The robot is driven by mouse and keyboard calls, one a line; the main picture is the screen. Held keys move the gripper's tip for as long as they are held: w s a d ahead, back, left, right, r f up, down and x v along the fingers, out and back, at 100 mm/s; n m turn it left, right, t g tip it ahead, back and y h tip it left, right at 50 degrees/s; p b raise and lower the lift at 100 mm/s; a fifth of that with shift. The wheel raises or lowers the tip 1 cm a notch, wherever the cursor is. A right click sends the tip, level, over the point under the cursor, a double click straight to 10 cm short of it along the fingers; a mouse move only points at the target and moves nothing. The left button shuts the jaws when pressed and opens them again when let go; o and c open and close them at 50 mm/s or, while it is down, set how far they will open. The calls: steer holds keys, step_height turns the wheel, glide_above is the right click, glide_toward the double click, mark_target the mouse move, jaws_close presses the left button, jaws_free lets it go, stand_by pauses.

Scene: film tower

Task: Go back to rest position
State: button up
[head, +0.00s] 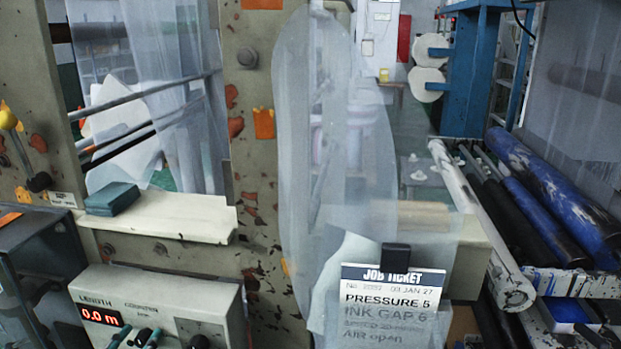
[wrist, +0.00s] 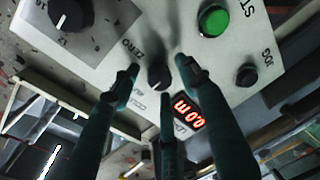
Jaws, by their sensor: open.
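My gripper (wrist: 158,80) has dark teal fingers and is open in the wrist view. Its fingertips are spread around a small black knob (wrist: 159,76) beside the word ZERO on a pale panel. Whether they touch the knob I cannot tell. In the head view the teal fingertips of my gripper (head: 136,337) show at the bottom left, in front of the length counter box (head: 170,292). The rest of my arm is out of that view. The red display reads 0.0 m in the head view (head: 101,316) and in the wrist view (wrist: 187,110).
The panel also carries a numbered black dial (wrist: 68,12), a green button (wrist: 214,20) and a black JOG button (wrist: 247,75). A teal block (head: 112,198) lies on a ledge (head: 170,216) above the counter. A job ticket (head: 388,300) hangs at lower right, with rollers (head: 550,200) beyond.

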steer(key=m+b, duration=0.1)
steer(key=m, duration=0.2)
steer(key=shift+f+m, duration=0.15)
steer(key=shift+m, duration=0.25)
steer(key=m+b, duration=0.1)
steer(key=m, duration=0.3)
steer(key=shift+d+m+t+y, duration=0.1)
steer(key=shift+m+t+y, duration=0.2)
steer(key=shift+t, duration=0.1)
steer(key=shift+s, duration=0.7)
